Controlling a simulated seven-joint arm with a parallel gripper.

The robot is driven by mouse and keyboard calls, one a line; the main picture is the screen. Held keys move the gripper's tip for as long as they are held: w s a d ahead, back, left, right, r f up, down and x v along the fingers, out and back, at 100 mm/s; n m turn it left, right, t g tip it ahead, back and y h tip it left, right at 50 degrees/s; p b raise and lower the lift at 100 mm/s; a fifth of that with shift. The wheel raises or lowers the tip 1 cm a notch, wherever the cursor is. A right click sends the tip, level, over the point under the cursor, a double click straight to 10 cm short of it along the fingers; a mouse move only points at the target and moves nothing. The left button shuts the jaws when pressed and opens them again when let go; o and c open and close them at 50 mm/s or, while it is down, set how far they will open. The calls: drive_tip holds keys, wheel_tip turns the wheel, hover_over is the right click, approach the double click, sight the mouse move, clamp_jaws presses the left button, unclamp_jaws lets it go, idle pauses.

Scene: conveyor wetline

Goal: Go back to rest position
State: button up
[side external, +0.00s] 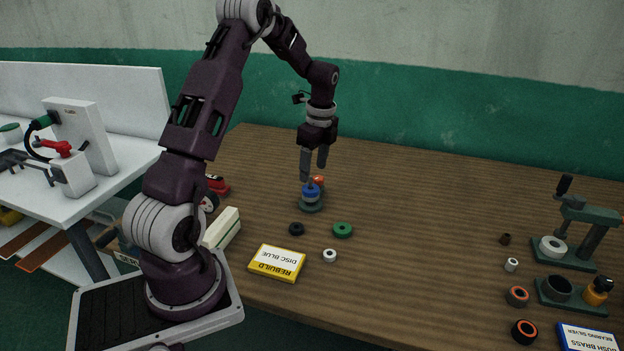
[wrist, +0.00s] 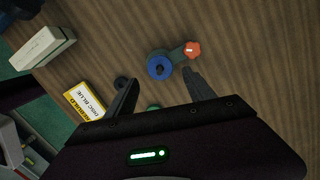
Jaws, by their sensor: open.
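My gripper (side external: 314,163) is open and empty. It hangs pointing down just above a small fixture with a blue disc (side external: 311,191) and an orange-red knob (side external: 318,181). In the wrist view my two fingers (wrist: 158,93) are spread apart, with the blue disc (wrist: 159,67) and the orange-red knob (wrist: 192,50) beyond them. The fixture's dark green base (side external: 312,205) rests on the wooden table. No rest position is marked in either view.
A green ring (side external: 342,230), a black ring (side external: 297,229), a white ring (side external: 330,255) and a yellow-edged card (side external: 277,263) lie near the fixture. A green press (side external: 586,225) and several small parts stand at the right. A white bench (side external: 110,200) is at left.

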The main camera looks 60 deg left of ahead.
drive_tip(key=shift+w+d+r, duration=0.1)
drive_tip(key=shift+r, duration=0.65)
drive_tip(key=s+d+r+n+t, duration=0.1)
drive_tip(key=s+d+r+n, duration=0.1)
drive_tip(key=d+r, duration=0.55)
drive_tip(key=s+d+r+n+t, duration=0.2)
drive_tip(key=d+r, duration=0.4)
drive_tip(key=d, duration=0.2)
drive_tip(key=s+d+r+n+t+h, duration=0.1)
drive_tip(key=s+d+r+n+t, duration=0.1)
drive_tip(key=s+d+n, duration=0.6)
drive_tip(key=s+d+t, duration=0.1)
drive_tip(key=s+d, duration=0.5)
drive_tip(key=s, duration=0.3)
drive_tip(key=shift+d, duration=0.2)
